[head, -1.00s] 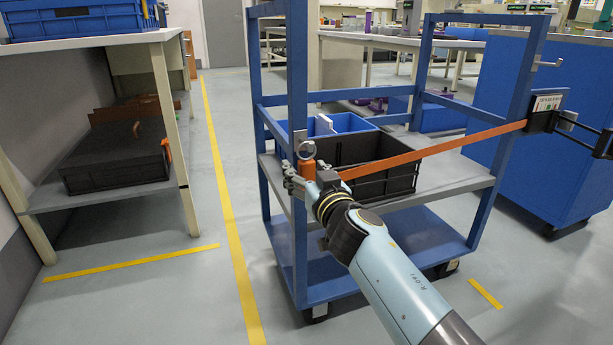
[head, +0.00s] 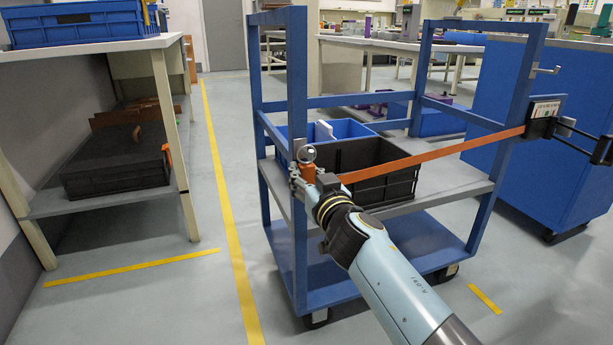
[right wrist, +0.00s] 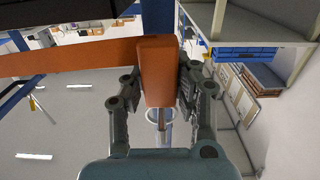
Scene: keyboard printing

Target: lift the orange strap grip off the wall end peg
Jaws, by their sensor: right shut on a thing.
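The orange strap grip (head: 308,174) stands at the cart's near left post, with a silver ring (head: 306,152) above it in the head view. My right gripper (head: 309,180) is shut on it; in the right wrist view the grip (right wrist: 157,72) sits between both fingers, with a pale ring (right wrist: 158,115) beyond its end. The orange strap (head: 430,155) runs taut from the grip across the cart's front to a black strap housing (head: 541,125) at right. The peg is hidden; I cannot tell whether the ring still hangs on it. My left gripper is out of view.
The blue cart (head: 297,75) carries a black crate (head: 385,188) and a blue bin (head: 352,127) on its middle shelf. A workbench (head: 100,48) stands at left, a blue cabinet (head: 570,130) at right. The floor between bench and cart is clear.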

